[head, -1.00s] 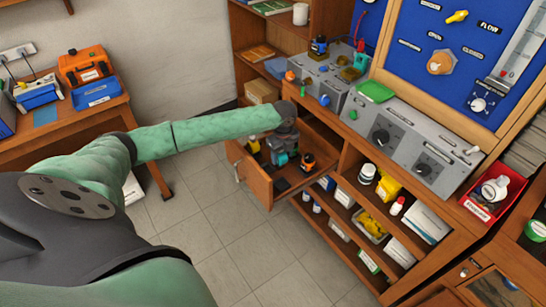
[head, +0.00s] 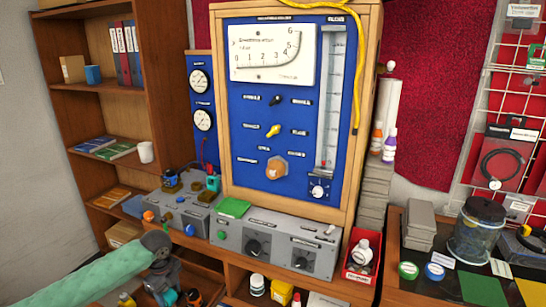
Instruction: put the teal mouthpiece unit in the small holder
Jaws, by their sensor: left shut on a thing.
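My left gripper (head: 164,284) is at the bottom left of the head view, over the open drawer under the bench. It is shut on a teal, rounded thing, the teal mouthpiece unit (head: 168,298), which is mostly hidden by the gripper and cut by the picture's lower edge. A second small teal piece (head: 212,183) stands on the grey box (head: 190,214) at the bench's left, beside a dark blue piece (head: 171,181). Which fitting is the small holder is not clear. My right gripper is out of view.
An orange-topped piece (head: 194,297) lies in the drawer near the gripper. A green pad (head: 233,207) lies on the grey console (head: 275,243). A red bin (head: 362,260) stands to its right. The tall blue gauge panel (head: 300,140) rises behind.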

